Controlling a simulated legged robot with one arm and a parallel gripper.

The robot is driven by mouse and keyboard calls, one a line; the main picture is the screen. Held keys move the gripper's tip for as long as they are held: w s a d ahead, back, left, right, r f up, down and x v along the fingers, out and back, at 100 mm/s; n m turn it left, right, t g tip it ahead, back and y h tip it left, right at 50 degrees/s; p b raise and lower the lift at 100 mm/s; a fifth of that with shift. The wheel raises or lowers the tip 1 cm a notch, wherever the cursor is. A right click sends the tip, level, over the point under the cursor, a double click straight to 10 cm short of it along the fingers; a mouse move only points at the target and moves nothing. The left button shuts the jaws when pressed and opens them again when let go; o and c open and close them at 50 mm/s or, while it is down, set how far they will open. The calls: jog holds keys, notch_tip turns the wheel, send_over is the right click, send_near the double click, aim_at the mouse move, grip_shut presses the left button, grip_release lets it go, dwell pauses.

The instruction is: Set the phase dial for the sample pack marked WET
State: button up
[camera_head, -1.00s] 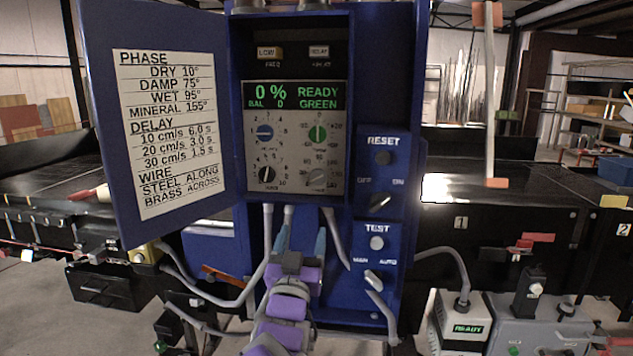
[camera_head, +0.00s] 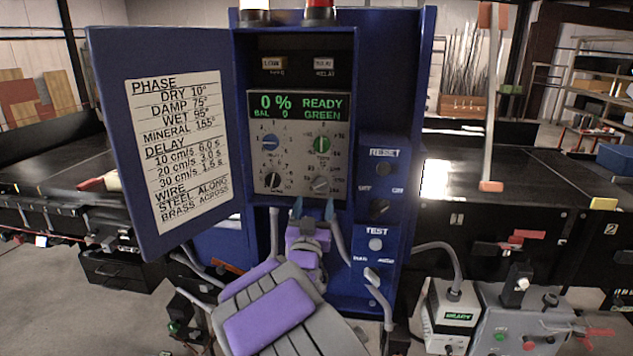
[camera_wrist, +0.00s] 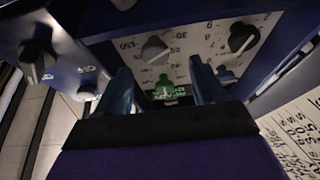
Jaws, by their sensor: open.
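The control panel (camera_head: 296,161) in the open blue cabinet carries a blue dial (camera_head: 270,142), a green dial (camera_head: 322,144), a black dial (camera_head: 272,181) and a grey dial (camera_head: 319,184). The grey dial, also in the wrist view (camera_wrist: 155,49), has a degree-like scale reading 150 and 30; its name is unreadable. The door chart (camera_head: 180,150) lists PHASE WET 95°. My gripper (camera_head: 313,207) is open and empty, just below the panel's lower edge. In the wrist view its fingers (camera_wrist: 161,72) point at the panel, apart from the grey dial. No sample pack marked WET is identifiable.
The display (camera_head: 297,107) reads 0 %, READY, GREEN. The open door (camera_head: 110,110) stands left of the panel. RESET (camera_head: 384,168) and TEST (camera_head: 375,245) controls are on the right. Grey cables (camera_head: 337,235) hang close beside my gripper.

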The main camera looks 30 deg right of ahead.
aim_at(320, 187)
jog(key=x, duration=0.1)
jog(key=p+x, duration=0.1)
jog(key=x, duration=0.1)
jog(key=d+p+x, duration=0.1)
jog(key=x, duration=0.1)
jog(key=shift+d+f, duration=0.1)
jog(key=shift+d, duration=0.05)
jog(key=shift+s+a, duration=0.1)
jog(key=shift+a, duration=0.35)
jog(key=shift+c, duration=0.9)
jog(key=shift+d, duration=0.15)
jog(key=c, duration=0.9)
jog(key=shift+o, duration=0.2)
